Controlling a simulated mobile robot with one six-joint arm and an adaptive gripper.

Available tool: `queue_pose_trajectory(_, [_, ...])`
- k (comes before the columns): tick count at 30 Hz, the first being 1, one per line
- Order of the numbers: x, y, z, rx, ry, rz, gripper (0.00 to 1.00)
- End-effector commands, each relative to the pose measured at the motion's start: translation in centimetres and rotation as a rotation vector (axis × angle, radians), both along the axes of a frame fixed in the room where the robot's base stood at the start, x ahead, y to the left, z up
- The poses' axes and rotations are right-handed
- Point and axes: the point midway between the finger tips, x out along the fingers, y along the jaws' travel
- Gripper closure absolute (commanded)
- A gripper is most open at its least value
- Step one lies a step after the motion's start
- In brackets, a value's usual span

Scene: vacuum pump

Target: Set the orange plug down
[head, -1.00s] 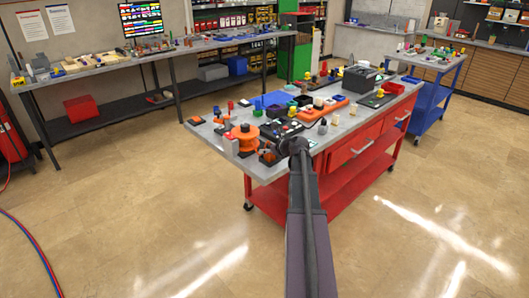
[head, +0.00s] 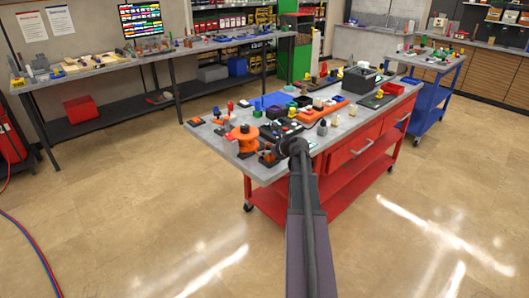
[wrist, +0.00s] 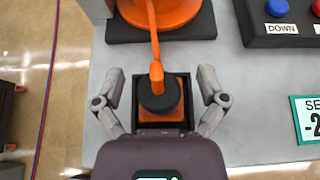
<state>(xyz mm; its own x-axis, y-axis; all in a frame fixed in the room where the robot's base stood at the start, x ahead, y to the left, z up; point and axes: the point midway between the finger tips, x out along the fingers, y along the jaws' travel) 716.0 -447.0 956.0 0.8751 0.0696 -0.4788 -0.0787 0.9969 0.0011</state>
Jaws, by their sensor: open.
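The orange plug (wrist: 175,110) has a dark round top and sits in a square black holder (wrist: 143,124) in the wrist view. An orange cord (wrist: 154,45) runs from it to the orange round body (wrist: 165,12) above. My gripper (wrist: 160,74) is open, with one finger on each side of the holder and visible gaps between. The fingers do not touch the plug. In the head view the orange round body (head: 243,137) stands near the bench's front left corner. My arm hides most of the gripper there.
A dark button box (wrist: 285,30) marked DOWN lies to the right of the holder, with a green-edged display card (wrist: 307,118) below it. The grey bench top (wrist: 240,110) is bare between them. The bench's left edge is close to the left finger.

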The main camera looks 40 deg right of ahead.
Motion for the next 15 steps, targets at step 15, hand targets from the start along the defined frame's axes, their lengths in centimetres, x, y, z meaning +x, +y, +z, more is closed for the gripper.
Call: queue_pose_trajectory(15, [-6.6, -0.4, 3.9, 0.0, 0.0, -0.001, 0.09])
